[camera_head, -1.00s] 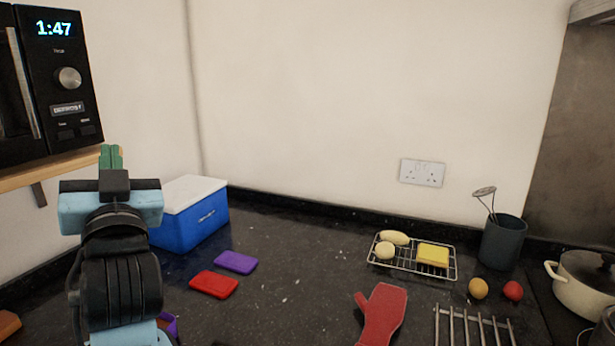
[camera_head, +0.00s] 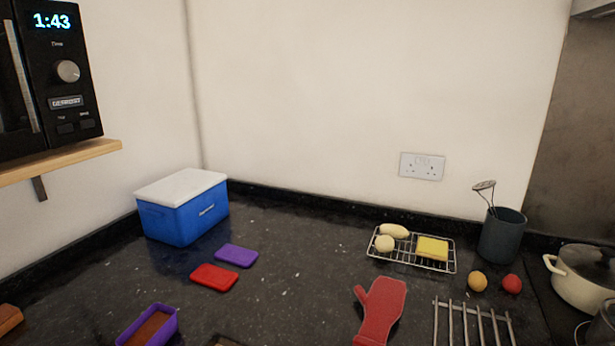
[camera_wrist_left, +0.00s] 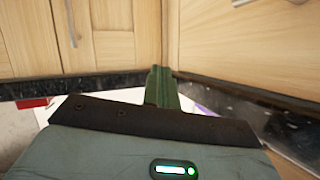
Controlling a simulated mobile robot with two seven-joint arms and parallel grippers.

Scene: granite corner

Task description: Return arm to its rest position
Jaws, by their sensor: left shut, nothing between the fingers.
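My left gripper (camera_wrist_left: 160,82) shows in the left wrist view with its green fingers together and nothing between them. My left arm does not show in the head view. My right gripper is in neither view.
On the dark counter (camera_head: 290,250) stand a blue cool box (camera_head: 185,218), a purple lid (camera_head: 236,256), a red lid (camera_head: 214,277), a purple container (camera_head: 168,325), a red oven mitt (camera_head: 380,308), a wire rack (camera_head: 408,260) and a cream pot (camera_head: 580,285). A microwave (camera_head: 50,80) sits on a shelf at left.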

